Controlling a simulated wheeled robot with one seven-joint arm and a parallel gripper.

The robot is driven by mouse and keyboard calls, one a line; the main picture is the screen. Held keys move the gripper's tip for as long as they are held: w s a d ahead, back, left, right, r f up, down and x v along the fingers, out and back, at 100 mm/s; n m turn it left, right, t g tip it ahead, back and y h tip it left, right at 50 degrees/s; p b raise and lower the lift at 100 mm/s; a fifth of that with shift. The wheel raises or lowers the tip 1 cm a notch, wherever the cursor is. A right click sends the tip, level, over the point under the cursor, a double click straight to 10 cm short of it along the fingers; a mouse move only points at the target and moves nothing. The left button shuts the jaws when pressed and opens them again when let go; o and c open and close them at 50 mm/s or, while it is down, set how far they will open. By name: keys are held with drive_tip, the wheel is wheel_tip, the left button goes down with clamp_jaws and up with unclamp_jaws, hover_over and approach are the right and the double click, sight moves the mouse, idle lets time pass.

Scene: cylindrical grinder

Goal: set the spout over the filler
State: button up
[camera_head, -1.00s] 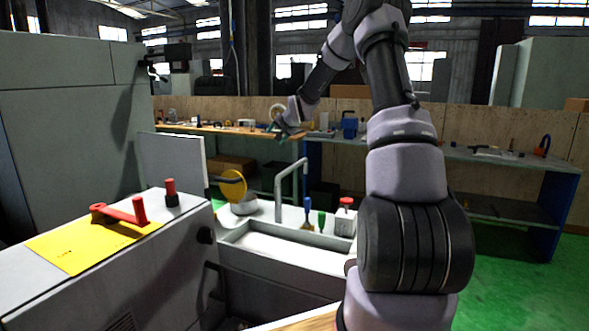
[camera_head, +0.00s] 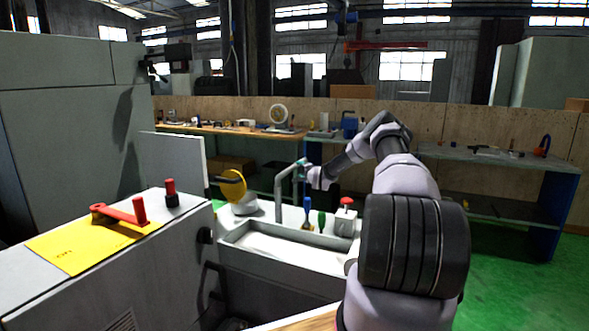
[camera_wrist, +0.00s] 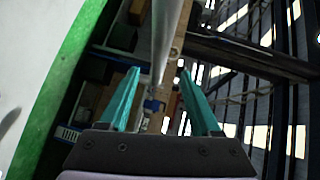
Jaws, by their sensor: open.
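The spout, a grey bent pipe (camera_head: 279,200), stands upright on the pale tray unit, its upper end sloping up to the right. My gripper (camera_head: 301,168) is at the raised end of the spout. In the wrist view, my gripper (camera_wrist: 158,72) has its two teal fingers apart, with the grey pipe (camera_wrist: 167,35) running between them in the picture. Whether a finger touches the pipe I cannot tell. I cannot tell for sure which part is the filler; a white block with a red top (camera_head: 345,216) stands to the right of the spout.
A blue-handled tool (camera_head: 307,213) and a green one (camera_head: 321,221) stand beside the spout. A yellow disc (camera_head: 233,186) is to its left. A red lever (camera_head: 122,212) lies on the machine at left. Benches (camera_head: 485,160) stand behind.

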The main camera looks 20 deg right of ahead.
sight(295, 167)
drive_tip(key=shift+w+f, duration=0.2)
drive_tip(key=shift+w, duration=1.2)
drive_tip(key=shift+w+f, duration=0.25)
drive_tip(key=shift+w, duration=1.15)
drive_tip(key=shift+w+f, duration=0.2)
drive_tip(key=shift+w, duration=1.2)
clamp_jaws()
